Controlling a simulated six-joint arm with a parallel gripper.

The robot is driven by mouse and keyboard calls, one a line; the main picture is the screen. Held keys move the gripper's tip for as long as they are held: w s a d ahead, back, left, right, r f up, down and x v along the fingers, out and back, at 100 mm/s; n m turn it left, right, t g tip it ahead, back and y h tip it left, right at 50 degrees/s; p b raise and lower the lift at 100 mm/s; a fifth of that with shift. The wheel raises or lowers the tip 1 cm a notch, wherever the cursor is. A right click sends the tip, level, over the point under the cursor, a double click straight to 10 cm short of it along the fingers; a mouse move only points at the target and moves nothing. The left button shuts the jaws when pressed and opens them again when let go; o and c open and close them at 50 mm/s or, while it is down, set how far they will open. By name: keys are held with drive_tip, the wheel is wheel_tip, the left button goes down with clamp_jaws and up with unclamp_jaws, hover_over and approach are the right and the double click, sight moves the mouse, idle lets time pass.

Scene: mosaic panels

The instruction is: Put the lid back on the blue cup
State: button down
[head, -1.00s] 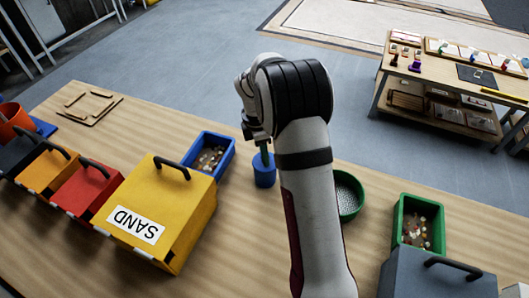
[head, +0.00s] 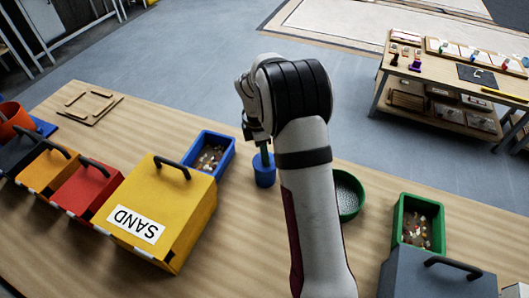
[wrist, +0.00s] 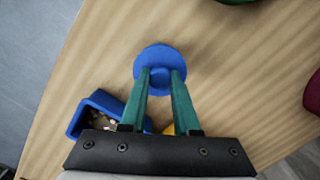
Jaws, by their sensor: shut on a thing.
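The blue cup (head: 264,177) stands upright on the wooden table, in front of the arm's end in the head view. In the wrist view a round blue lid (wrist: 158,55) with a small knob lies between the fingertips of my gripper (wrist: 160,76). The green fingers are shut on the knob. In the head view my gripper (head: 264,149) points down right over the cup. The lid and cup look like one blue shape there, so I cannot tell whether the lid touches the rim. The cup is hidden under the lid in the wrist view.
A blue tray of pieces (head: 209,155) stands close left of the cup, beside the yellow SAND box (head: 165,215). A green round bowl (head: 348,196) and a green tray (head: 418,225) are to the right. Bare table lies in front of the cup.

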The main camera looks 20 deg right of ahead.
idle(0.4)
drive_tip(key=shift+c, duration=0.5)
unclamp_jaws()
drive_tip(key=shift+r, duration=3.5)
clamp_jaws()
